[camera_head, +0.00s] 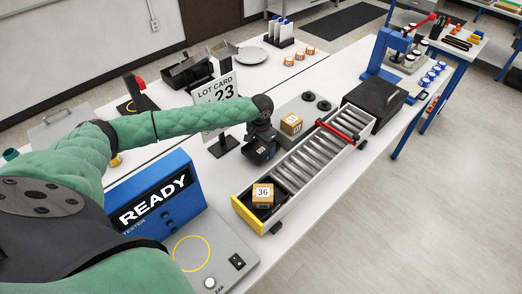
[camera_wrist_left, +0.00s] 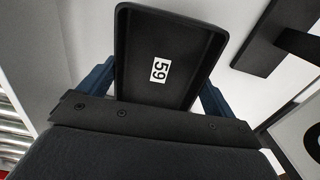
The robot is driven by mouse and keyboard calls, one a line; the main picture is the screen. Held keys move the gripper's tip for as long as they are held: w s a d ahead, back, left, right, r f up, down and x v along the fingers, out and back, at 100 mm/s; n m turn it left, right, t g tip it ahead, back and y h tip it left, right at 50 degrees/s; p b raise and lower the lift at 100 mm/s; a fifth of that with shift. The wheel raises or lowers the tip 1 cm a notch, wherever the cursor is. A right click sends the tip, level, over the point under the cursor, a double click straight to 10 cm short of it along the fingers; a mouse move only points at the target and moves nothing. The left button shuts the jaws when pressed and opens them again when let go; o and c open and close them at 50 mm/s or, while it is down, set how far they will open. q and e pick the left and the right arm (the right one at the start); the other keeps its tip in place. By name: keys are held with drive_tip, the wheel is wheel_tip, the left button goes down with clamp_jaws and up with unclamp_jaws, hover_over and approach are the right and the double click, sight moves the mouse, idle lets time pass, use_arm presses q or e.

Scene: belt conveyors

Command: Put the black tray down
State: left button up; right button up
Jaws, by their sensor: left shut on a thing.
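My left gripper (camera_head: 257,157) is over the white table, between the lot card stand and the roller conveyor. In the left wrist view, the black tray (camera_wrist_left: 163,28) sits between the blue-sided fingers of the left gripper (camera_wrist_left: 157,92), which is shut on it. The tray is shallow, with a raised rim and a white label reading 59. In the head view the tray is mostly hidden by the gripper, and I cannot tell whether it touches the table. My right gripper is not in view.
The roller conveyor (camera_head: 303,163) has a yellow end, with a box marked 36 (camera_head: 263,195) there. Another small box (camera_head: 291,124) stands on a grey plate. The lot card (camera_head: 219,101) stands just left of the gripper. The blue READY tester (camera_head: 155,203) is nearer.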

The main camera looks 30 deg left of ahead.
sight(261, 150)
use_arm(q)
wheel_tip(261, 150, up, 7)
drive_tip(key=shift+r, duration=0.2)
drive_tip(key=shift+f, duration=0.15)
idle(0.3)
wheel_tip(261, 150, down, 10)
drive_tip(key=shift+r, duration=0.1)
drive_tip(key=shift+w+r, duration=0.1)
drive_tip(key=shift+r, duration=2.5)
drive_tip(key=shift+c, duration=0.5)
